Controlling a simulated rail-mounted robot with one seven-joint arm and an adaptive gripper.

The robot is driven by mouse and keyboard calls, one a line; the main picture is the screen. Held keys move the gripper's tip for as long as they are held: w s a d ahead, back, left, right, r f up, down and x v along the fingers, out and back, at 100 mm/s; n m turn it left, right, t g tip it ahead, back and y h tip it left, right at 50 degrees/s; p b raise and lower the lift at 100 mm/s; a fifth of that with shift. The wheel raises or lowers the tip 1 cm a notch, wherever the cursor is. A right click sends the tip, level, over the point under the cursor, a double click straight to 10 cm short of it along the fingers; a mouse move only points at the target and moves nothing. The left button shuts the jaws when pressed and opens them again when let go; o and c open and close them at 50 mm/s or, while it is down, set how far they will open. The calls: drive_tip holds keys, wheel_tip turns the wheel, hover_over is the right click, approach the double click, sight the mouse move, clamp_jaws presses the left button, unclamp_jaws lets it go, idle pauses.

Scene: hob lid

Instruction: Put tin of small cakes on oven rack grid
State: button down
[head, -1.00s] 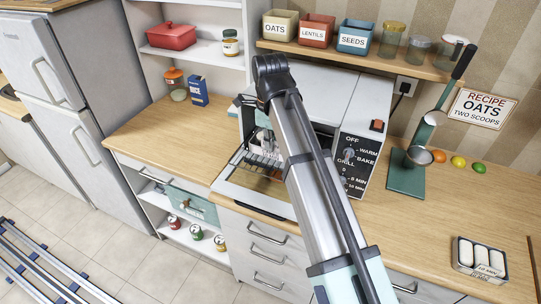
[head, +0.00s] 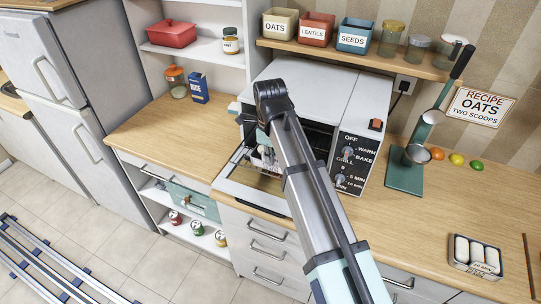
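My gripper (head: 264,160) is low at the oven's open mouth, near the rack grid (head: 257,168), of which only a small part shows. My arm hides much of the opening. The fingers are small and partly covered, so I cannot tell whether they are open or touch the rack.
The oven's control panel (head: 358,160) has two dials. A shelf (head: 350,60) with bins and jars hangs above. The counter between stand and tin is clear.

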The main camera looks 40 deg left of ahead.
drive_tip(key=c, duration=1.3)
unclamp_jaws()
wheel_tip(320, 180, up, 12)
drive_tip(key=b, duration=0.3)
drive_tip(key=shift+s+r, duration=0.1)
drive_tip(key=shift+r, duration=0.05)
